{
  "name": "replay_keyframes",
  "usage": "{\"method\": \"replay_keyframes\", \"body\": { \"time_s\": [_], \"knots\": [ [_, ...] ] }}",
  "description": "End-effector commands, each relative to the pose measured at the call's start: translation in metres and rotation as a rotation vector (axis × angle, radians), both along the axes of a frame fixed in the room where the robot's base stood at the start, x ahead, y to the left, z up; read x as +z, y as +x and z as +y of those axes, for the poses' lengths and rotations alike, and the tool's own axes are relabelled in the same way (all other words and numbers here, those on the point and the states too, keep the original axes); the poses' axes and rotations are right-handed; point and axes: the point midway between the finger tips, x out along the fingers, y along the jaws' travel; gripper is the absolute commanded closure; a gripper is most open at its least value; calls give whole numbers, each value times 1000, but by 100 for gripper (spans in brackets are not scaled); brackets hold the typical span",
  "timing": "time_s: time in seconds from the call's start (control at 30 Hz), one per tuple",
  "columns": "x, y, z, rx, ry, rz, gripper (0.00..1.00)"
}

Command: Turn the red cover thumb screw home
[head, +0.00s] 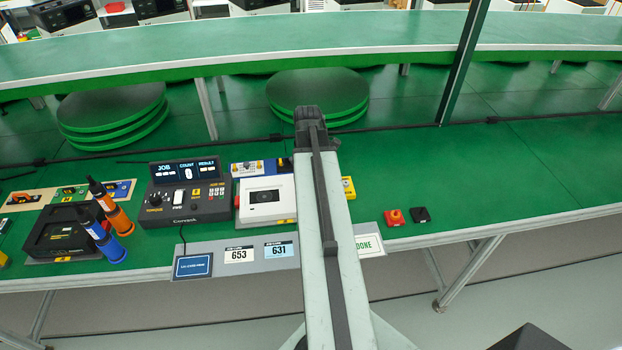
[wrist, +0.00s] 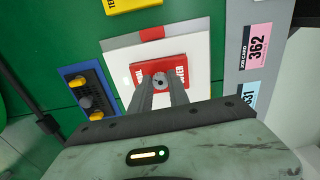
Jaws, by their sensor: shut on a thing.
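The red cover (wrist: 178,88) lies on a white panel (wrist: 200,50) in the wrist view, with white lettering along its edges. The round grey thumb screw (wrist: 160,79) sits at the middle of the cover. My gripper (wrist: 161,86) reaches down over the cover, its two dark fingers shut on the thumb screw from either side. Part of the screw and the cover's lower part are hidden behind the fingers. How deep the screw sits cannot be told. In the head view my arm hides the cover, the screw and the fingertips.
A blue panel with knobs (wrist: 88,94) lies left of the cover, a yellow block (wrist: 132,4) above it. A pink job card (wrist: 258,42) is at right.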

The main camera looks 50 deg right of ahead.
Motion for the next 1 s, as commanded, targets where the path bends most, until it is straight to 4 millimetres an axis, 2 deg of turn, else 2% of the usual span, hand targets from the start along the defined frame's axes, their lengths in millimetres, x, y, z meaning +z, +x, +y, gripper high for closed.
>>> {"method": "replay_keyframes", "body": {
  "time_s": [0.33, 0.37, 0.4, 0.43, 0.77, 0.87, 1.0],
  "knots": [
    [0, 1, 4, 4, 11, -2, 100],
    [0, 1, 4, 4, 11, -2, 70],
    [0, 1, 4, 3, 10, -2, 59],
    [0, 1, 4, 3, 10, -2, 56],
    [1, 1, 2, 1, 5, -2, 56],
    [9, 0, 2, 1, 5, -2, 56],
    [30, 0, 1, 1, 5, -2, 56]
  ]
}}
